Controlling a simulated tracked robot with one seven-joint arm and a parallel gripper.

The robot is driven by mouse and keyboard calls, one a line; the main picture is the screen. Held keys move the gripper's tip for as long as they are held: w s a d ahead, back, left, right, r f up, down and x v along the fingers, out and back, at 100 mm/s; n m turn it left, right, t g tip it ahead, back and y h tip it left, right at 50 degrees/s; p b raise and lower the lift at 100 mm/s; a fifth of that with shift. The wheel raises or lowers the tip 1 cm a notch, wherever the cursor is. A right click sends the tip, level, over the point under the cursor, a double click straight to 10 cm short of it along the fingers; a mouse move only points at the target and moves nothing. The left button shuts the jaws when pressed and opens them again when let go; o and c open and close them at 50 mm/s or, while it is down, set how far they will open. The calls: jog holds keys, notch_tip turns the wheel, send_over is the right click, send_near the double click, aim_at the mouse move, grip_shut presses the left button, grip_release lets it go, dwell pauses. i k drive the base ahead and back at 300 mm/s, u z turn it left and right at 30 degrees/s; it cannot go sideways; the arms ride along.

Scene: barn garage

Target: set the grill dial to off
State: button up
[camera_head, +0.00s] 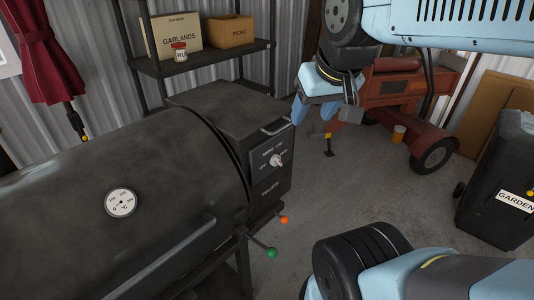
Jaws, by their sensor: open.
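The grill dial (276,160) is a small pale knob on the dark control panel (270,172) at the right end of the black grill (120,190). Small white lettering surrounds it, too small to read surely. I cannot tell which setting it points to. My gripper (316,112) is light blue and hangs above and to the right of the dial in the picture, apart from it. Its jaws are open and empty, pointing downward.
A round temperature gauge (121,203) is on the grill lid. A shelf (205,57) with boxes stands behind. Concrete floor before the panel is clear.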

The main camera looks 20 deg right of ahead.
aim_at(275, 160)
jog(key=z, duration=0.05)
jog(key=k, duration=1.55)
jog(key=u, duration=0.4)
jog(key=i, duration=1)
